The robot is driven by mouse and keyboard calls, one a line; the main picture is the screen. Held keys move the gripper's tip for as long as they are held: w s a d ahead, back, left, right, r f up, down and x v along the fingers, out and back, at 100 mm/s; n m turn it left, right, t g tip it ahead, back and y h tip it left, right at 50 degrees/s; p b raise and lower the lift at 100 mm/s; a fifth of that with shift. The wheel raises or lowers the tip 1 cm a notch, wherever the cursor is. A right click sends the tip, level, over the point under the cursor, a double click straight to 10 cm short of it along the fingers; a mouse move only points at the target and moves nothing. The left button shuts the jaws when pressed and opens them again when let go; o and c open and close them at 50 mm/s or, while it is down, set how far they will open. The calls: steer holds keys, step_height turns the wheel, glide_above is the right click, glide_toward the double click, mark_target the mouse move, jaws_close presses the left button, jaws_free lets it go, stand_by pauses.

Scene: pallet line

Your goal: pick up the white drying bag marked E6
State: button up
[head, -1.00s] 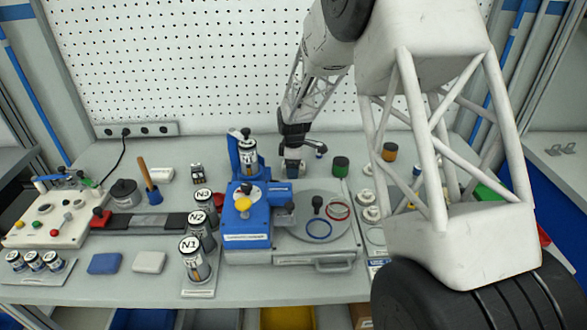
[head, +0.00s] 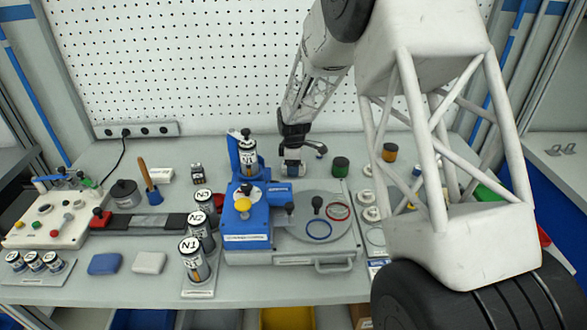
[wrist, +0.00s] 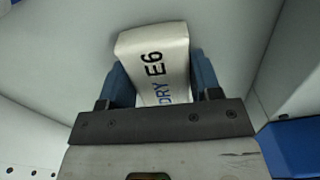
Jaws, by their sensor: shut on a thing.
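The white drying bag (wrist: 153,48), printed "E6" and "DRY", sits between the two blue fingers of my gripper (wrist: 160,70) in the wrist view. My gripper is shut on it, one finger along each side. The bag's lower end is hidden by the gripper's dark crossbar. In the head view my gripper (head: 293,164) is over the back of the bench, right of the blue stand. The bag is small and mostly hidden there, and I cannot tell its clearance from the bench.
A blue-and-grey machine with a round plate (head: 335,232) stands in front of my gripper. A black-capped canister (head: 248,152) in the blue stand is close on its left. A green jar (head: 341,167) is on its right. The pegboard (head: 220,60) is behind.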

steer(key=shift+r, duration=0.1)
steer(key=shift+r, duration=4.95)
